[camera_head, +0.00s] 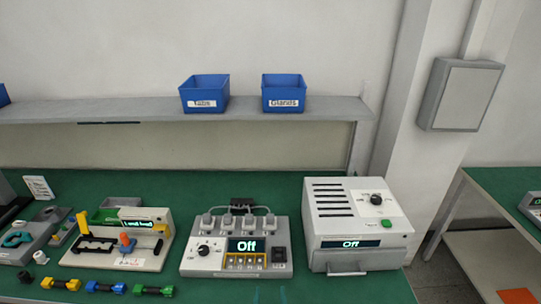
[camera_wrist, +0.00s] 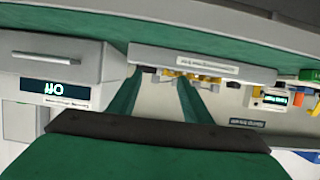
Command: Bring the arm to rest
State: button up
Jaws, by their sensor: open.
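My gripper (camera_wrist: 159,80) shows only in the wrist view. Its two green fingers stand apart with a clear gap between them, and nothing is held. Beyond the fingers is the grey multi-socket unit (camera_wrist: 215,62), apart from them as far as I can tell. The white oven-like box (camera_wrist: 45,70) with a lit display is at the left of that view. My arm does not show in the head view.
The green bench holds the white box (camera_head: 362,222) and the socket unit (camera_head: 206,263), both reading "Off". A test fixture (camera_head: 128,262) and several coloured connectors (camera_head: 105,287) are at the left. Blue bins (camera_head: 205,92) stand on the shelf (camera_head: 130,110). Another table (camera_head: 500,201) is at the right.

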jog(key=s+f, duration=0.3)
jog(key=s, duration=0.5)
jog(key=s+f, duration=0.2)
jog(key=s, duration=0.7)
jog(key=s+r+t, duration=0.1)
jog(key=s+r, duration=0.3)
jog(key=s, duration=1.2)
jog(key=shift+t, duration=0.3)
jog(key=shift+w, duration=0.1)
jog(key=c, duration=0.4)
jog(key=shift+o, duration=0.2)
